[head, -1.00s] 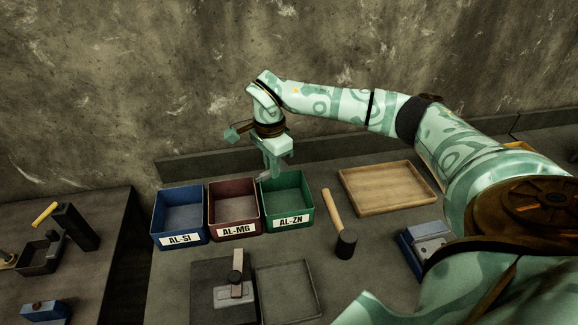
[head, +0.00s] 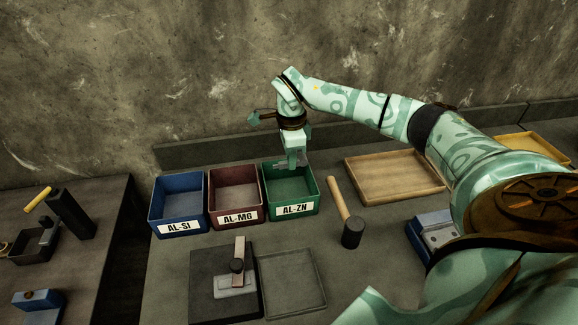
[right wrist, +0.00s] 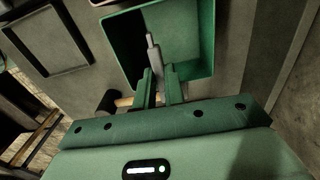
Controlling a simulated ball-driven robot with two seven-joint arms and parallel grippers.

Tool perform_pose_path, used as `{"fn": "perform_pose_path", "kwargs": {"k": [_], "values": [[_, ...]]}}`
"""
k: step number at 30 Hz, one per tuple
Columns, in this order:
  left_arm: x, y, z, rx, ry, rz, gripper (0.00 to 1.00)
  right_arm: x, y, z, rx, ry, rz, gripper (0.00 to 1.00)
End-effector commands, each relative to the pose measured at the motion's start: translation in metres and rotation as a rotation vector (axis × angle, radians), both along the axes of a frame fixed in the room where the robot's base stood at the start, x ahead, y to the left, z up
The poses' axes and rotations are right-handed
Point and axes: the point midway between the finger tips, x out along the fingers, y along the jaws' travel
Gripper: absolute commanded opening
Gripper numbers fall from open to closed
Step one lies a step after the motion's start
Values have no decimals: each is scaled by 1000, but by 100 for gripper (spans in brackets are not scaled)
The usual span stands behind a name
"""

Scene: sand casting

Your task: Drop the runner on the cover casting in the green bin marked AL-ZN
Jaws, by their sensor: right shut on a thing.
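The green bin marked AL-ZN (head: 293,211) stands at the right end of a row of three bins. My right gripper (head: 290,163) points down over its back part. In the right wrist view the gripper (right wrist: 158,78) is shut on a slim grey runner (right wrist: 153,50), which sticks out past the fingertips over the green bin (right wrist: 206,45). A light grey casting (head: 236,287) lies on a dark square plate, partly covered by a brown bar with a dark knob; I cannot tell if it is the cover casting. My left gripper is not in view.
The maroon AL-MG bin (head: 235,217) and blue AL-SI bin (head: 178,227) stand to the left. A mallet (head: 352,233) lies right of the green bin, near a wooden tray (head: 392,201). An empty dark tray (head: 291,309) is in front. A wall rises behind.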

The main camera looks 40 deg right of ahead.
Motion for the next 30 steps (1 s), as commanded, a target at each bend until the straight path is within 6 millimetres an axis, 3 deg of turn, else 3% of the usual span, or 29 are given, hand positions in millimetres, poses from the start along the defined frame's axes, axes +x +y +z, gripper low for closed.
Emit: {"fn": "perform_pose_path", "kwargs": {"k": [5,6,8,19,23,30], "values": [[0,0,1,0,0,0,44,0,0,2,-1,-2,0,0],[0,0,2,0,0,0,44,0,0,2,-1,-2,0,22],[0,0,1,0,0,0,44,0,0,2,-1,-2,0,37],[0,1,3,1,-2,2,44,1,0,10,-1,-3,0,37],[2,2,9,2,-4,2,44,1,-1,34,-3,-7,-1,37],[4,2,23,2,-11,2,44,1,-1,101,-1,-8,-1,37]]}}
